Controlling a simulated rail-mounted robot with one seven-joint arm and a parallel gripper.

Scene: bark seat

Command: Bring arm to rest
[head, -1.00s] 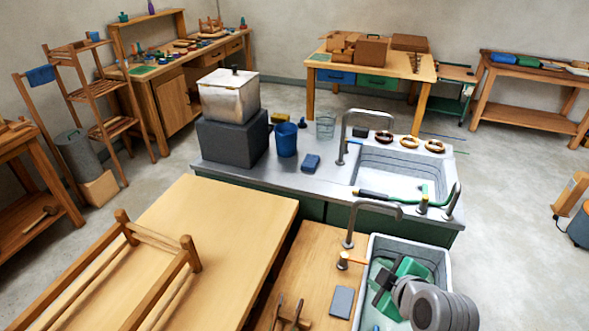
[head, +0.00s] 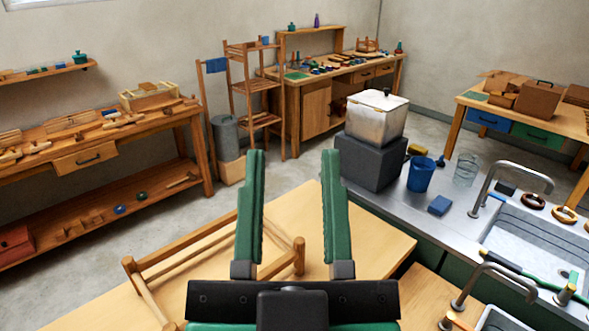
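My gripper (head: 293,165) is in the lower middle of the head view. Its two green fingers point up and away from me. They stand wide apart with nothing between them, so it is open and empty. It shows in front of the wooden table (head: 375,252) and hides part of the wooden frame (head: 190,243) that rests on that table. I cannot tell how high above the table it is.
A steel sink counter (head: 450,222) at right carries a dark block (head: 372,160) with a lidded metal box (head: 376,117), a blue cup (head: 420,174) and a tall faucet (head: 510,170). A long workbench (head: 60,155) with tools stands at left. Grey floor lies between.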

